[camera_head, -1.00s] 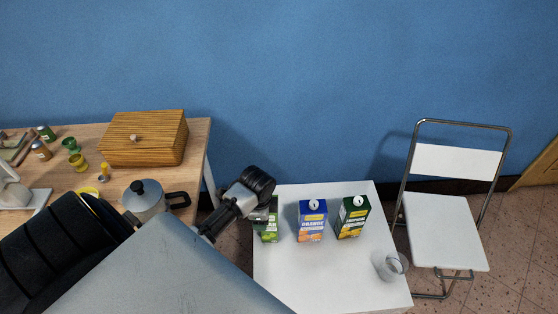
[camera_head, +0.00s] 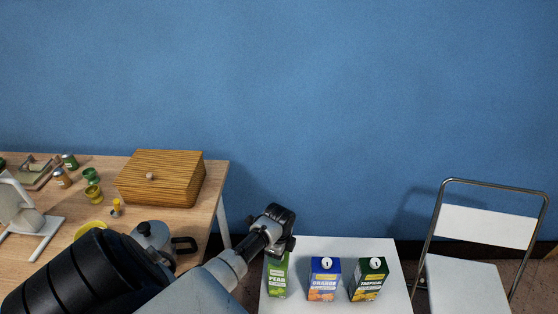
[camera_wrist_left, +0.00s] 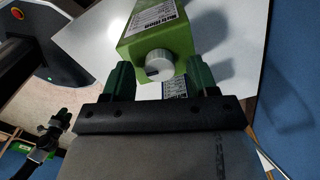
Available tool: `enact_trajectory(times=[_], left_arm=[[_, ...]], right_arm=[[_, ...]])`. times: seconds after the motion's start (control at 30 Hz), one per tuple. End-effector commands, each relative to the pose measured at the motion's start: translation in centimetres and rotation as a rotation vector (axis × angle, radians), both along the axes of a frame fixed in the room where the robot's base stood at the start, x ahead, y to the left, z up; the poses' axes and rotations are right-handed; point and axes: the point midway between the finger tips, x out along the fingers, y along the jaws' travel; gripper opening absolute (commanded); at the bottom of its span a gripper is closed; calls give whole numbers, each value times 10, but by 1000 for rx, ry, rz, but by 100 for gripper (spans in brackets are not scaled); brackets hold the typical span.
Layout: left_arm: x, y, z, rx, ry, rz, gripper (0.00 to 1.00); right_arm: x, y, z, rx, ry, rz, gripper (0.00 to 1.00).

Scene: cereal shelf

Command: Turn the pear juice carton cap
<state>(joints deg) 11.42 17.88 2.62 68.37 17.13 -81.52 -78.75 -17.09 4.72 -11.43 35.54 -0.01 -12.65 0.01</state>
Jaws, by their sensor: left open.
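The green pear juice carton (camera_head: 278,280) stands upright on the white table's left part, its top hidden by my left gripper (camera_head: 280,247) in the head view. In the left wrist view, the green carton (camera_wrist_left: 160,36) has a white round cap (camera_wrist_left: 159,65) facing the gripper. My left gripper (camera_wrist_left: 160,78) is open, with a green finger on either side of the cap and gaps visible between. What looks like my right gripper (camera_wrist_left: 45,138) is small at the lower left of the wrist view; its jaws are unclear.
A blue orange carton (camera_head: 324,282) and a dark green tropical carton (camera_head: 369,281) stand to the right on the white table (camera_head: 345,246). A wooden table (camera_head: 215,180) with a wooden box (camera_head: 160,180) and a pot (camera_head: 152,236) is at left. A folding chair (camera_head: 486,226) stands at right.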

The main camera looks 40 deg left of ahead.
Motion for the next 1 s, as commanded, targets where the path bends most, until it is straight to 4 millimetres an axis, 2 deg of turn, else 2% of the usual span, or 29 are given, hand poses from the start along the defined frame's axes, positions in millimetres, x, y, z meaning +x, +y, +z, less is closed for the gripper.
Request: enact_trajectory(times=[0.1, 0.37, 0.7, 1.0], left_arm=[[0, 0, -6, 0, 1, -1, 58], [0, 0, -7, 0, 0, -1, 58], [0, 0, -7, 0, 0, 0, 8], [0, 0, -5, 1, 0, 35, 8]], right_arm=[[3, 1, -1, 2, -6, 0, 43], [2, 4, -1, 5, -5, 0, 43], [-2, 4, -1, 5, 2, 0, 43], [-2, 4, 4, 4, 3, 0, 43]])
